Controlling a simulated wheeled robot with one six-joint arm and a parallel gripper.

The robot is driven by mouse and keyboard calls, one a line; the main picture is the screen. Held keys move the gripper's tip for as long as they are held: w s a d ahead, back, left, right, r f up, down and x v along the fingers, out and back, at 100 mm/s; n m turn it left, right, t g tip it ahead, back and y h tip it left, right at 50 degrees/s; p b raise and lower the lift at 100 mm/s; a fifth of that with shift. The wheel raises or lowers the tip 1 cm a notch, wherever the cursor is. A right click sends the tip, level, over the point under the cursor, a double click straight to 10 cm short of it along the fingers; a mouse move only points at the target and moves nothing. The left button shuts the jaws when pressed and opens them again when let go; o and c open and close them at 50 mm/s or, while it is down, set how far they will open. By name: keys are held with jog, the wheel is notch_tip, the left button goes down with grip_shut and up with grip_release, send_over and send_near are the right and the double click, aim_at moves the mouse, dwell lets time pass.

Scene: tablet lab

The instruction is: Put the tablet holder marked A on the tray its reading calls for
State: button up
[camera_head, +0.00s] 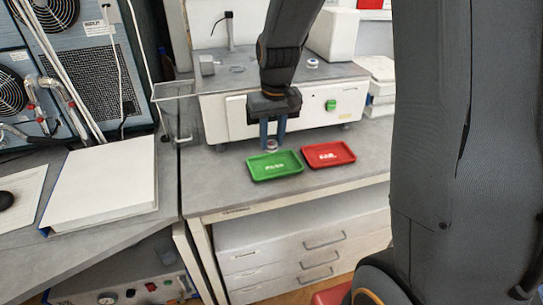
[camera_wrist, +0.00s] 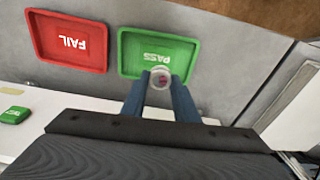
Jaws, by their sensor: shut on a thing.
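My gripper (camera_head: 272,135) is shut on a small round tablet holder (camera_head: 271,145). In the wrist view the holder (camera_wrist: 160,78) is whitish with a reddish spot in it, between the two blue fingertips (camera_wrist: 160,88). Its letter is too small to read. The green tray (camera_head: 262,176) marked PASS lies just in front of the gripper; in the wrist view the holder overlaps the near edge of this tray (camera_wrist: 130,62). The red tray (camera_head: 340,147) marked FAIL lies to its right, and on the left in the wrist view (camera_wrist: 45,50). Both trays look empty.
A white instrument (camera_head: 225,120) with a green display (camera_head: 331,105) stands behind the trays; its reading is not legible. Another round holder (camera_head: 313,62) sits on its top. A white binder (camera_head: 100,183) lies at left. Bare bench (camera_head: 205,185) lies left of the green tray.

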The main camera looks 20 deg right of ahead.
aim_at(276, 143)
jog(key=f, duration=0.1)
jog(key=d+f, duration=0.1)
jog(key=f, duration=0.1)
jog(key=shift+f+p, duration=0.65)
jog(key=shift+f, duration=1.2)
jog(key=shift+f, duration=0.1)
jog(key=o, duration=1.1)
notch_tip(276, 143, up, 12)
jog(key=s+b, duration=0.2)
jog(key=b, duration=0.1)
jog(key=shift+m, duration=0.3)
jog(key=s+f, duration=0.2)
jog(key=s, duration=0.3)
jog(key=s+f, duration=0.3)
jog(key=s, duration=0.2)
jog(key=s+f, duration=0.3)
jog(key=s, duration=0.2)
jog(key=shift+s+a, duration=0.1)
jog(key=shift+a, duration=0.25)
